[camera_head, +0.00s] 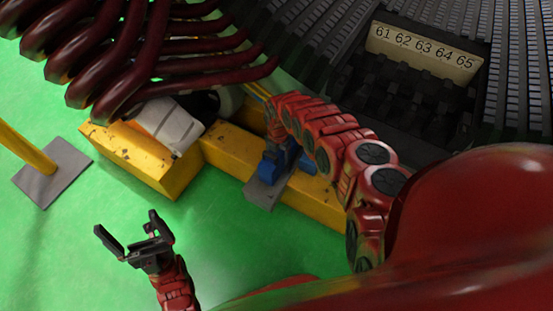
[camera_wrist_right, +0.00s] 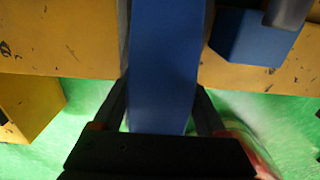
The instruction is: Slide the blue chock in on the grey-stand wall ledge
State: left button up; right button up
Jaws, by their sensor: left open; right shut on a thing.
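In the right wrist view a long blue chock (camera_wrist_right: 163,70) runs between the two dark fingers of my right gripper (camera_wrist_right: 161,92), which is shut on it. The chock's far end runs out of the top of that view, against the yellow ledge (camera_wrist_right: 65,38). In the head view my right arm arches down to the yellow ledge (camera_head: 232,150), where blue shows (camera_head: 291,156) beside a grey plate (camera_head: 264,192). The arm hides part of this, so I cannot tell how far the chock sits in. My left gripper (camera_head: 125,222) is open and empty over the green floor.
A second blue block (camera_wrist_right: 252,38) with a grey part above it is right of the held chock. A yellow post (camera_head: 25,147) on a grey base plate (camera_head: 52,174) stands at left. Dark red coils (camera_head: 150,55) and the slotted stator (camera_head: 420,85) are above. Green floor is free around the left gripper.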

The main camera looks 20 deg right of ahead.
jog(key=shift+w+d+b, duration=0.75)
jog(key=shift+d+b, duration=0.15)
jog(key=shift+b, duration=0.4)
jog(key=o, duration=1.5)
jog(key=shift+r, duration=0.1)
jog(key=shift+d, duration=0.1)
notch_tip(320, 180, up, 17)
jog(key=p, duration=0.7)
jog(key=shift+r, duration=0.2)
